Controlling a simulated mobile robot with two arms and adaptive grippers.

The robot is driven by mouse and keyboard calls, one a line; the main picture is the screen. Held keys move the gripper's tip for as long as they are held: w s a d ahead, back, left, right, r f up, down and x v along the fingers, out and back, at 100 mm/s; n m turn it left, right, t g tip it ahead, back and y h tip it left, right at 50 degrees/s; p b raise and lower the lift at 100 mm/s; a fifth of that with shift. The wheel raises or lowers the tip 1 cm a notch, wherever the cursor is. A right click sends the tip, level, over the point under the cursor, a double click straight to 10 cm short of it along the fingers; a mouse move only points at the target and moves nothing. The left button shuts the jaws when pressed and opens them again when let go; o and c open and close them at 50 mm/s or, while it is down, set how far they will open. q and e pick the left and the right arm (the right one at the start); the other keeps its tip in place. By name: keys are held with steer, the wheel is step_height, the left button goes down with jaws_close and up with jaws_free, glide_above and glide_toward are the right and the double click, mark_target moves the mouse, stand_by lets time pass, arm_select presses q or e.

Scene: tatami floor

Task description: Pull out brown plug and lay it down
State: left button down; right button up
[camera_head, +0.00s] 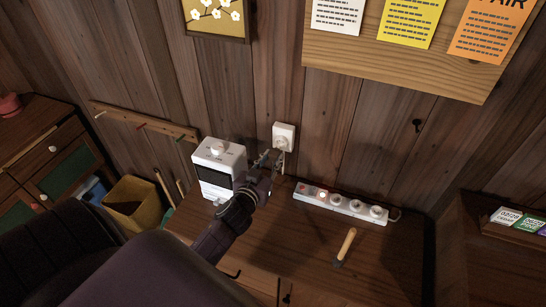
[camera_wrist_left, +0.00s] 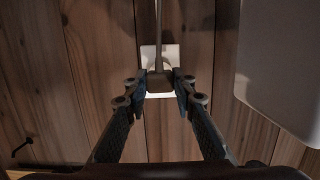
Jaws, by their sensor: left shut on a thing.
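A small brownish plug (camera_wrist_left: 158,82) with a cord running up from it shows in the left wrist view. My left gripper (camera_wrist_left: 158,88) has a finger on each side of it and is shut on it. Behind the plug is a white wall socket plate (camera_wrist_left: 171,52). In the head view, the wall socket (camera_head: 284,131) is on the plank wall, and my left gripper (camera_head: 268,160) is just below and left of it. The gripper hides the plug there. I cannot tell whether the plug still sits in the socket. My right gripper is not in view.
A white appliance (camera_head: 218,154) stands close to the left of my gripper. A white power strip (camera_head: 352,205) lies on the wooden cabinet top to the right, with a wooden-handled tool (camera_head: 347,244) in front. The cabinet top (camera_head: 305,250) is bare around the tool.

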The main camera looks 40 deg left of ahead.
arm_select(q)
steer(key=shift+v, duration=0.95)
steer(key=shift+f, duration=0.15)
steer(key=shift+d, duration=0.1)
